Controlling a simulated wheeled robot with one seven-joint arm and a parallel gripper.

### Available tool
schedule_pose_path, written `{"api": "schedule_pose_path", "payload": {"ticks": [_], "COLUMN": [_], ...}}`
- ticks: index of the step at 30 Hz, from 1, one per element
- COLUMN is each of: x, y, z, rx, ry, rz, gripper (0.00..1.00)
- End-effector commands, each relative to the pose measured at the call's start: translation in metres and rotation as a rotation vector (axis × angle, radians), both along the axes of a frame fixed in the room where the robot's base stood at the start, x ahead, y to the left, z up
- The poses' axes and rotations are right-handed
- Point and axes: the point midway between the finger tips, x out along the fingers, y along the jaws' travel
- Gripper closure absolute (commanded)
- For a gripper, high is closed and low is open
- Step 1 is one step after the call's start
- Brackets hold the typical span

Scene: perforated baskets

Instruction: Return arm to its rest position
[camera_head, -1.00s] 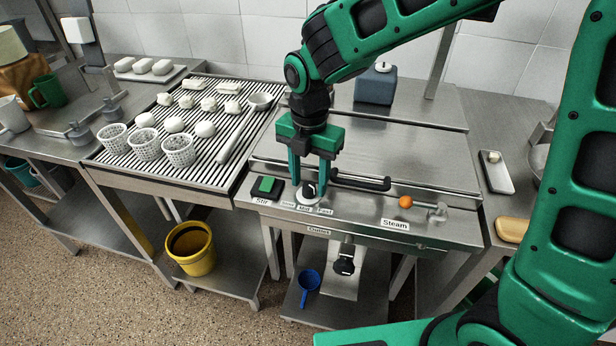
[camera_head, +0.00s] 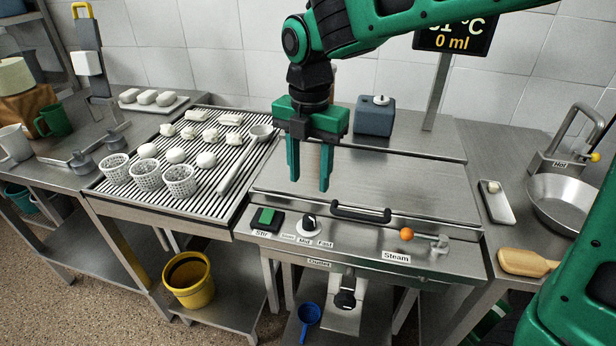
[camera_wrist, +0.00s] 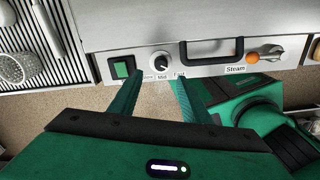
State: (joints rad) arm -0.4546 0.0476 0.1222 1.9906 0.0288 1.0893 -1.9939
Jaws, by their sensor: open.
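My green gripper (camera_head: 308,178) hangs open and empty above the front part of the steel machine's lid (camera_head: 400,180), pointing down. Below it is the black and white speed knob (camera_head: 310,222), apart from the fingertips. The knob sits between the green Stir switch (camera_head: 267,217) and the black lid handle (camera_head: 360,213). In the wrist view my two fingers (camera_wrist: 152,88) are spread, with the knob (camera_wrist: 160,62) beyond and between them. The lid is down.
A slatted drain rack (camera_head: 205,150) at left holds white perforated baskets (camera_head: 147,175), white pieces and a ladle. An orange-knobbed Steam valve (camera_head: 406,234) is at the panel's right. A steel pan (camera_head: 568,200) and wooden paddle (camera_head: 525,263) lie at right. A display (camera_head: 455,33) stands behind.

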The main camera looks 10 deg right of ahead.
Motion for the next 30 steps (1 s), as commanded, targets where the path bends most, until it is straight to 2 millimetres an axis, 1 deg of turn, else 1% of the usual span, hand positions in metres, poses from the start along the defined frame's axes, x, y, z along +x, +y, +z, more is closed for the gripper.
{"api": "schedule_pose_path", "payload": {"ticks": [4,6,8,10,11,14,15,17,18,20,21,23,24,26,27,29,30], "x": [0.000,0.000,0.001,0.001,0.001,-0.005,-0.009,-0.017,-0.024,-0.036,-0.045,-0.060,-0.071,-0.089,-0.101,-0.121,-0.134], "y": [0.000,-0.004,-0.014,-0.034,-0.047,-0.095,-0.116,-0.147,-0.166,-0.194,-0.212,-0.236,-0.252,-0.272,-0.285,-0.303,-0.313], "z": [0.000,0.000,0.000,0.001,0.002,0.003,0.003,0.003,0.002,0.001,0.000,-0.003,-0.005,-0.008,-0.011,-0.015,-0.019], "rx": [0.000,-0.001,-0.003,-0.007,-0.009,-0.018,-0.020,-0.022,-0.024,-0.025,-0.025,-0.024,-0.023,-0.021,-0.019,-0.016,-0.014], "ry": [0.000,0.000,-0.001,-0.005,-0.007,-0.015,-0.018,-0.022,-0.025,-0.027,-0.029,-0.031,-0.031,-0.031,-0.030,-0.027,-0.024], "rz": [-0.001,-0.019,-0.071,-0.187,-0.256,-0.546,-0.676,-0.874,-1.005,-1.202,-1.333,-1.529,-1.659,-1.854,-1.985,-2.180,-2.307], "gripper": [0.57,0.57,0.57,0.57,0.57,0.57,0.57,0.57,0.57,0.57,0.57,0.57,0.57,0.57,0.57,0.57,0.57]}}
